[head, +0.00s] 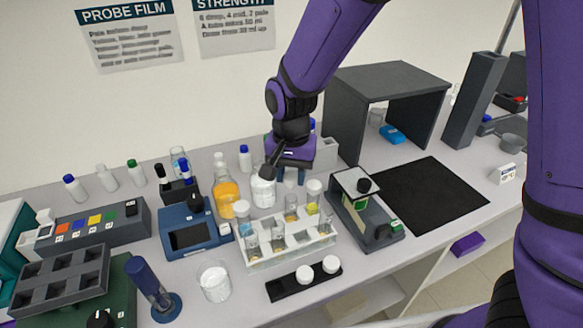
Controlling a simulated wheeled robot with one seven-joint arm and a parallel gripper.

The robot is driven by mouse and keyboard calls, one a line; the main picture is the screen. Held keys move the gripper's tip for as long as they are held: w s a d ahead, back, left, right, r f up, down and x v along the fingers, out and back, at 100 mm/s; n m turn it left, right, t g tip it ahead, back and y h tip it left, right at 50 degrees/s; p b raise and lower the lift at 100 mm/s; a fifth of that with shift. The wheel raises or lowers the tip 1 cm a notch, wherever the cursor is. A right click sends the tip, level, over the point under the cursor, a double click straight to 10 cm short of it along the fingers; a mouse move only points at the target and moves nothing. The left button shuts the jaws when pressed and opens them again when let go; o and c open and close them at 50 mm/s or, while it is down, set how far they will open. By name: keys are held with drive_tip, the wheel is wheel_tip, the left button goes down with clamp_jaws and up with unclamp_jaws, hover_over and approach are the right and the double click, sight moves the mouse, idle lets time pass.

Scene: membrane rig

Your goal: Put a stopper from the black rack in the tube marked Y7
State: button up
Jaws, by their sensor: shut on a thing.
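My gripper (290,177) points down behind and above the white tube rack (292,252). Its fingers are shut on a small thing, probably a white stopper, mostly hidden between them. The white rack holds several clear tubes, one with yellowish content (291,213) below my gripper. White tops show at the rack's back corners, at left (242,209) and right (314,187). The black rack (283,288) lies in front with two white stoppers, one in the middle (304,273) and one at right (331,264); its left end is bare. The Y7 mark is too small to read.
A grey device with a black knob (372,222) stands close right of the tube rack. An orange-filled bottle (226,193), a white jar (263,191) and a blue device (188,230) stand to the left. A glass beaker (214,283) is in front. A black mat (430,195) lies clear at right.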

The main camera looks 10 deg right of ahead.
sight(291, 187)
drive_tip(key=shift+f, duration=2)
drive_tip(key=shift+f, duration=0.3)
drive_tip(key=o, duration=0.9)
drive_tip(key=shift+c, duration=0.2)
drive_tip(key=shift+r, duration=0.1)
wheel_tip(291, 187, up, 11)
drive_tip(key=shift+f, duration=0.2)
drive_tip(key=s+d+r+n+t+y, duration=0.1)
drive_tip(key=s+d+r, duration=0.2)
drive_tip(key=d+r, duration=0.4)
drive_tip(key=s+d+r+n+t, duration=0.1)
drive_tip(key=s+d+r, duration=0.2)
drive_tip(key=d+r, duration=0.4)
drive_tip(key=s+d+r+n+t+h, duration=0.1)
drive_tip(key=s+d+r+t, duration=0.1)
drive_tip(key=s+d, duration=0.8)
drive_tip(key=shift+s+d+r+n+t, duration=0.2)
drive_tip(key=shift+s+r+n+t, duration=0.3)
drive_tip(key=shift+s, duration=0.45)
